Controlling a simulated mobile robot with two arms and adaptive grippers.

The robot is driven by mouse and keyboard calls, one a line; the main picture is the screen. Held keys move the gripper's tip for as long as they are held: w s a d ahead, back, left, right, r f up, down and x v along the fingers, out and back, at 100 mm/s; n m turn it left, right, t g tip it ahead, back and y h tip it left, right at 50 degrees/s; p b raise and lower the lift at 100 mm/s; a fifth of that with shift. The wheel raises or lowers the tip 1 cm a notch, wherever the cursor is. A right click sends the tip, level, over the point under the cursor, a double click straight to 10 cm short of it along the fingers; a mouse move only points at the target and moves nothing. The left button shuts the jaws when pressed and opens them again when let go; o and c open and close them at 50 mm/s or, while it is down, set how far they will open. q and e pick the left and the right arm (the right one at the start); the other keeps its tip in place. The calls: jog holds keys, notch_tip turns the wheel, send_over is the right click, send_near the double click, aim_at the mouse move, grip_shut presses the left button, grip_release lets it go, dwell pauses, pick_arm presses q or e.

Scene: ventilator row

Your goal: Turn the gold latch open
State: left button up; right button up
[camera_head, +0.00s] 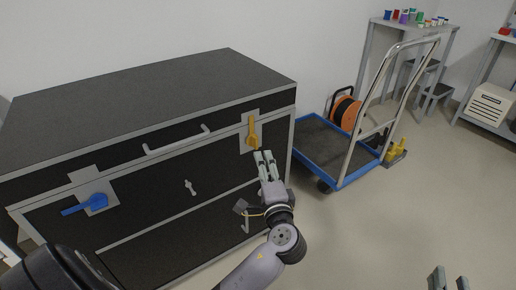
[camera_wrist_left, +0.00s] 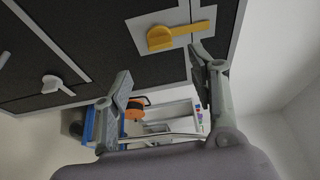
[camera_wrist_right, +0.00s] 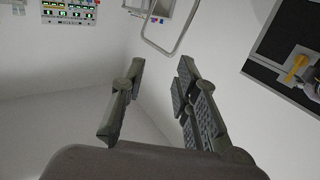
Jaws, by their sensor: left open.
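The gold latch (camera_head: 252,130) sits on a pale plate near the right end of the black chest's front. In the head view its handle stands about upright. It also shows at the top of the left wrist view (camera_wrist_left: 176,36), with its handle along the plate, and at the right of the right wrist view (camera_wrist_right: 297,68). My left gripper (camera_head: 264,157) is open and empty just below the latch; I see no contact. Its spread fingers show in the left wrist view (camera_wrist_left: 160,72). My right gripper (camera_head: 449,280) is open and empty at the lower right, far from the latch (camera_wrist_right: 158,82).
The black chest (camera_head: 150,100) also has a blue latch (camera_head: 86,204), a bar handle (camera_head: 178,141) and a small grey handle (camera_head: 190,187). A blue cart (camera_head: 335,150) carrying an orange reel (camera_head: 346,113) stands right of the chest.

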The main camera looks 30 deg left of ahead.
aim_at(256, 145)
pick_arm(q)
jog(key=b+x, duration=0.1)
jog(key=x, duration=0.8)
jog(key=shift+w+a+f, duration=0.1)
jog(key=shift+w+a, duration=0.35)
jog(key=shift+a, duration=0.05)
pick_arm(e)
notch_tip(256, 145, up, 8)
jog(key=s+t+y, duration=0.1)
jog(key=t, duration=0.3)
jog(key=shift+a+t+y, duration=0.3)
jog(key=shift+a+y, duration=0.1)
jog(key=shift+a, duration=0.05)
jog(key=shift+f, duration=0.1)
pick_arm(q)
grip_shut()
